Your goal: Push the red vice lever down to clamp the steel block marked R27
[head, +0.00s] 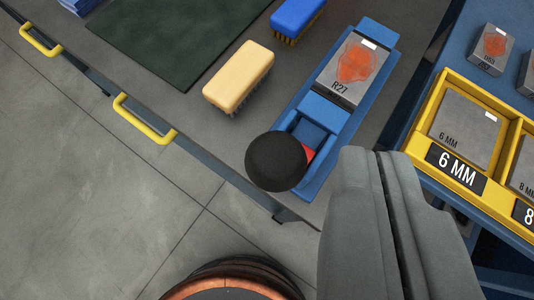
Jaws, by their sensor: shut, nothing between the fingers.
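The steel block marked R27 (341,85) sits in the blue vice (362,115) on the grey workbench, with an orange-red patch on its top. The vice lever ends in a big round black knob (276,161) at the vice's near end. Only a small piece of the red lever (309,154) shows beside the knob; the knob hides the rest. My gripper (372,156) is shut and empty, to the right of the knob in the picture. I cannot tell whether it touches the lever or the vice.
A cream brush (238,78) and a blue brush (297,18) lie left of the vice. A dark green mat (172,35) lies farther left. Yellow handles (145,119) line the bench edge. At right, a yellow tray (411,146) labelled 6 MM holds steel plates.

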